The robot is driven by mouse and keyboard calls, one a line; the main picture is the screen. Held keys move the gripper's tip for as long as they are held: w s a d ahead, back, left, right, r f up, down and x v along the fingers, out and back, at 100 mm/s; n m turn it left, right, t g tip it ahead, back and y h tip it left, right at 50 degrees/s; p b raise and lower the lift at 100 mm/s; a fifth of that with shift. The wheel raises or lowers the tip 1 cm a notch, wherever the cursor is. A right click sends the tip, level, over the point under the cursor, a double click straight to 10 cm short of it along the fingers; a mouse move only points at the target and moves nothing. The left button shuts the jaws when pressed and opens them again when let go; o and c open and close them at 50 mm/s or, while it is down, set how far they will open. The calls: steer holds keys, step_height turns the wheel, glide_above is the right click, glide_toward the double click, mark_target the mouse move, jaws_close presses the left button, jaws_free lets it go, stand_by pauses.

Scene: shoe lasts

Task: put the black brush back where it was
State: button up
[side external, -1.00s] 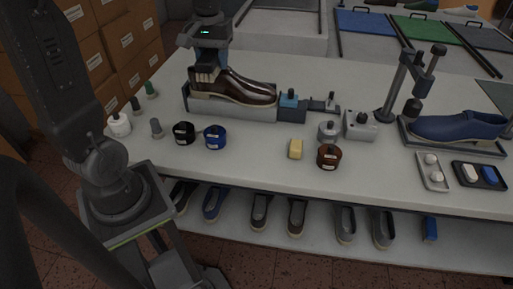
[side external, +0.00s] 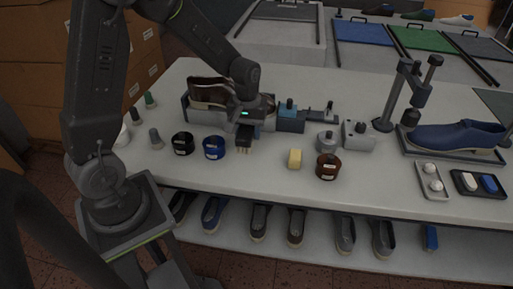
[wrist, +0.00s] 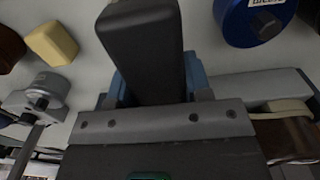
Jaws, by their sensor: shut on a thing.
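My gripper (side external: 246,128) is shut on the black brush (side external: 244,142) just in front of the shoe fixture. The brush hangs with its pale bristles pointing down, over the table between the blue jar and the yellow block. I cannot tell whether the bristles touch the table. In the wrist view the brush's black body (wrist: 143,45) sticks out from between the blue fingers of my gripper (wrist: 158,85); its bristles are hidden there. The brown shoe (side external: 212,92) sits in its grey fixture (side external: 204,117) behind, partly covered by my arm.
The blue jar (side external: 214,148) and black jar (side external: 183,144) stand left of the brush. The front strip of table (side external: 250,175) is clear.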

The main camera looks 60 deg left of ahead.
mark_target(257, 155)
steer(key=shift+w+d+f, duration=0.35)
steer(key=shift+d+f, duration=0.1)
steer(key=shift+d, duration=0.1)
steer(key=shift+w+d+f, duration=0.35)
steer(key=shift+d+f, duration=0.05)
steer(key=shift+d, duration=0.15)
steer(key=shift+f, duration=1.95)
steer(key=o, duration=0.9)
steer(key=shift+f, duration=0.1)
